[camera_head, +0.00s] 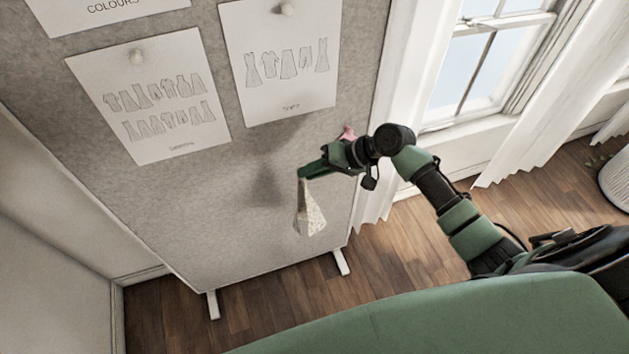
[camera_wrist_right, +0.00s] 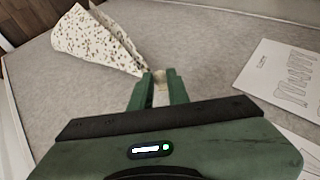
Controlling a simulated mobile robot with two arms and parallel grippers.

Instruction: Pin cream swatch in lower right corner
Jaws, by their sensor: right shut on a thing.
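The cream swatch (camera_head: 309,216), speckled with a small pattern, hangs folded from the tips of my right gripper (camera_head: 303,174). In the right wrist view the swatch (camera_wrist_right: 92,42) fans out from the jaws of my right gripper (camera_wrist_right: 159,80), which are shut on its gathered end. A small pale piece shows between the fingers; I cannot tell whether it is a pin. The grey pinboard (camera_head: 190,220) stands behind the swatch, its lower right part close to the gripper. I cannot tell whether the swatch touches the board. My left gripper is not in view.
Sheets of clothing drawings (camera_head: 150,95) and (camera_head: 280,60) hang above, held by round pale pins (camera_head: 287,8). A small pink thing (camera_head: 348,132) shows behind the gripper near the board's right edge. The board's lower area is bare. A window and curtain (camera_head: 535,120) are at right.

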